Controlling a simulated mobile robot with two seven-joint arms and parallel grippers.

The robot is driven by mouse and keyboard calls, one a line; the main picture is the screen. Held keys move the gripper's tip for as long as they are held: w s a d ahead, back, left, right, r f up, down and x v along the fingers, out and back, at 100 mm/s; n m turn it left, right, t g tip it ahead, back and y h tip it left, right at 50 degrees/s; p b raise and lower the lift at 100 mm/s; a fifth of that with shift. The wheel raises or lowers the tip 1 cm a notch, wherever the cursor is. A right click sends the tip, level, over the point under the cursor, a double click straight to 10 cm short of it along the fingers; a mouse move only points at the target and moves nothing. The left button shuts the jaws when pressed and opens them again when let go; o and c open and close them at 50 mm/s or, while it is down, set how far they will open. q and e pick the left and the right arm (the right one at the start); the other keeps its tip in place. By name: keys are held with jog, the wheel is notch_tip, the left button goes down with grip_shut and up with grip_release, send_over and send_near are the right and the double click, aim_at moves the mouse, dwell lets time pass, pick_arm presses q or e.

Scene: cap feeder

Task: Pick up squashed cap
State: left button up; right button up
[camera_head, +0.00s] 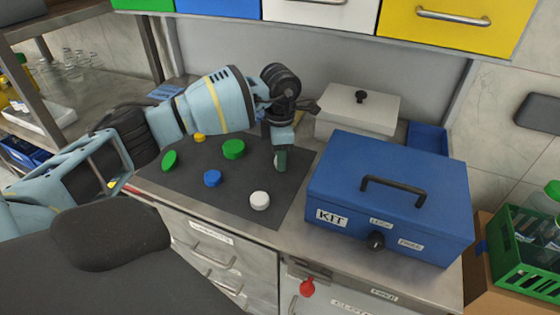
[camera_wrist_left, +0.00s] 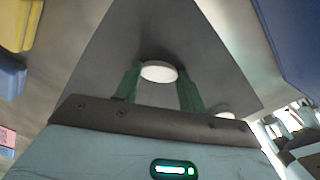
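My left gripper (camera_head: 280,162) points down over the dark mat (camera_head: 235,205), at its right side. In the left wrist view its two green fingers (camera_wrist_left: 159,75) stand apart, with a white cap (camera_wrist_left: 158,71) between their tips. I see small gaps beside this cap, and I cannot tell whether the fingers touch it. In the head view the fingers mostly hide it. A second white cap (camera_head: 260,200) lies nearer the mat's front edge; it also shows in the left wrist view (camera_wrist_left: 224,114). I cannot tell for sure which cap is squashed. My right gripper is out of view.
Green caps (camera_head: 233,149) (camera_head: 169,160), a blue cap (camera_head: 213,178) and a yellow cap (camera_head: 199,138) lie on the mat. A blue KIT box (camera_head: 390,180) stands close to its right, and a lidded pale box (camera_head: 358,106) behind. Coloured drawers (camera_head: 320,12) hang above.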

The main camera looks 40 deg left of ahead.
pick_arm(q)
jog(key=shift+r, duration=0.1)
jog(key=shift+c, duration=0.4)
jog(key=shift+r, duration=0.5)
notch_tip(320, 180, up, 2)
jog(key=shift+r, duration=0.1)
jog(key=s, duration=0.5)
jog(key=s+r, duration=0.1)
jog(key=s, duration=0.4)
jog(key=s+b, duration=0.1)
jog(key=s, duration=0.5)
jog(key=shift+d+r, duration=0.3)
